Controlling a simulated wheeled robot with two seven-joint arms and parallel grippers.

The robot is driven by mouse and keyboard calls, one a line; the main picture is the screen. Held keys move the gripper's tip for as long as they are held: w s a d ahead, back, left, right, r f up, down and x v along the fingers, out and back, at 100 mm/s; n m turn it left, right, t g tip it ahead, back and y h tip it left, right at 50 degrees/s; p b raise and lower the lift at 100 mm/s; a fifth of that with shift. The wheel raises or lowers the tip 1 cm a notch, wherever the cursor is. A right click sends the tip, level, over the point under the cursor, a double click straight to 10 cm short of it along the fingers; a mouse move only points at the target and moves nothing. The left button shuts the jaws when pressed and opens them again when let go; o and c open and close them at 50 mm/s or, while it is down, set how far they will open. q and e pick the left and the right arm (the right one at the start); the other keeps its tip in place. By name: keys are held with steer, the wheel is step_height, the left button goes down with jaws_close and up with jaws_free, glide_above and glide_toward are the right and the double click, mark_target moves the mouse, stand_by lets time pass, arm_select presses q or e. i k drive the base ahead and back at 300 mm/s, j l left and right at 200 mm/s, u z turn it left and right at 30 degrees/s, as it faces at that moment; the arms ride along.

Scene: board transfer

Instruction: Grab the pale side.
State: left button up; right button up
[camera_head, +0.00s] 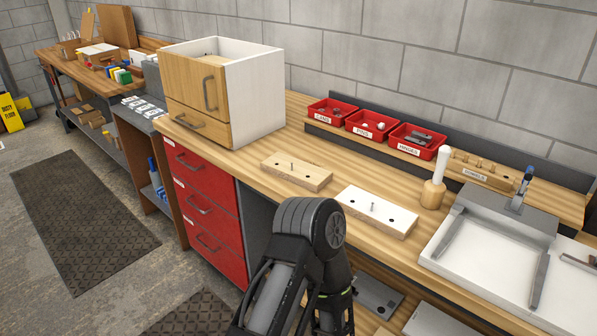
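One of my dark arms rises at the bottom centre, in front of the bench and close below the pale board. Neither of my grippers shows in the view.
Red bins (371,124) labelled cams, pins and hinges stand along the back ledge. A wooden holder with a white rod (439,165) stands right of the pale board. Bare bench separates the two boards.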

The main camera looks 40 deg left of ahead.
mark_target(313, 178)
steer(key=u, duration=1.4)
steer(key=i+j+u, duration=0.15)
steer(key=i+j, duration=0.15)
steer(key=j, duration=0.25)
steer(key=i+j+u, duration=0.15)
steer(key=i+j, duration=0.15)
steer(key=j, duration=0.2)
steer(key=i+j+u, duration=0.15)
steer(key=i+j, duration=0.2)
steer(key=j, duration=0.1)
